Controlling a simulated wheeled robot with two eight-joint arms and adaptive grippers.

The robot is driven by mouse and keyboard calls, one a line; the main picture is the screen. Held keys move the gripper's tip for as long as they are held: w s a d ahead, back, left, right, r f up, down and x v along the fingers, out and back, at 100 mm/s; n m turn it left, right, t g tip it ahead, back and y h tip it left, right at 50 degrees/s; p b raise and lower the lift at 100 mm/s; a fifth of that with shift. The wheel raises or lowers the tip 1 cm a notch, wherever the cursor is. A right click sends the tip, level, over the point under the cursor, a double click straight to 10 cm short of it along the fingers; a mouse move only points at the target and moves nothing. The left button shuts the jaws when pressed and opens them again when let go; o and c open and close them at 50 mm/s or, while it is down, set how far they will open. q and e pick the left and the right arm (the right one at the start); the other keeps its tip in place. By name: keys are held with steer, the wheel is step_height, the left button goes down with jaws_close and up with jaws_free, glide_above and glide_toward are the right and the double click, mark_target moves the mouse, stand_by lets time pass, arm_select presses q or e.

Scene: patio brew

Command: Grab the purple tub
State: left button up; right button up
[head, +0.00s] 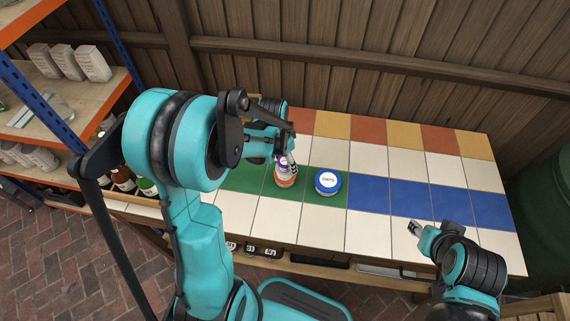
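A small thing with a white and purple top (283,162) shows between the fingers of my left gripper (287,158); it looks like the purple tub, but the fingers and wrist hide most of it. It is directly above or just behind an orange tub (286,181) on the tiled counter, and I cannot tell which. My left gripper points down at it, and I cannot tell whether the fingers are closed on it. My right gripper (415,228) is over the counter's front right tiles, away from the tubs, its finger opening unclear.
A blue tub (328,181) with a white label on its lid stands just right of the orange one. The tiled counter (370,215) is clear to the right. Shelves (40,100) with white packs and bottles stand at left. A wooden fence (350,80) closes the back.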

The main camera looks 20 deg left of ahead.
arm_select(q)
steer(key=c, duration=0.9)
steer(key=shift+r, duration=0.1)
